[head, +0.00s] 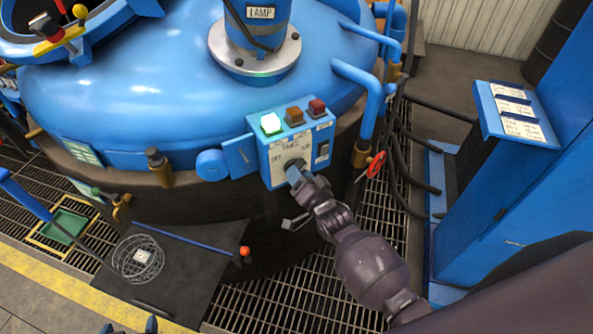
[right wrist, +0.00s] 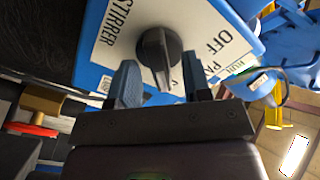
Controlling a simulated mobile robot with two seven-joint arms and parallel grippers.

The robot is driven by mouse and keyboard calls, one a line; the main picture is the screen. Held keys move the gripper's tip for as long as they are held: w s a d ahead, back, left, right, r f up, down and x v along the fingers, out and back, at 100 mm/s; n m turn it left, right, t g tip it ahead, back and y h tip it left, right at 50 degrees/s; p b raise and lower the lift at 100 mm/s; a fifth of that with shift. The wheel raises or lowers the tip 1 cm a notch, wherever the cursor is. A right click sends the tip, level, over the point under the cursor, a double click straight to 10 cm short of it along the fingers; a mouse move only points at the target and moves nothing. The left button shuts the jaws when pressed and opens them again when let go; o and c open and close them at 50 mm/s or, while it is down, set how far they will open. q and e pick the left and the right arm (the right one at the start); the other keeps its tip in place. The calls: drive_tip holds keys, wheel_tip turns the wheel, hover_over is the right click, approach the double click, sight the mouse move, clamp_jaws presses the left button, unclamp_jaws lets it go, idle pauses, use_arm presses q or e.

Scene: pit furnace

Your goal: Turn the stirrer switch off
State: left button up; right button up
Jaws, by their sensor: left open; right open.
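The plate is on the front of a blue control box (head: 264,163) fixed to the furnace side. My right gripper (head: 296,174) is at the knob and hides much of it in the head view. In the right wrist view its fingers (right wrist: 161,84) are open, one on each side of the knob's lower end. I cannot tell which label the knob points at. My left gripper (head: 129,327) is open and empty at the bottom edge.
The box top has a lit green lamp (head: 270,123), an amber one (head: 294,116) and a red one (head: 317,107). A black rocker (head: 323,151) sits on its side. A wire basket (head: 138,259) lies on the dark mat.

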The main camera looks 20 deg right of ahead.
drive_tip(key=shift+x, duration=0.95)
clamp_jaws()
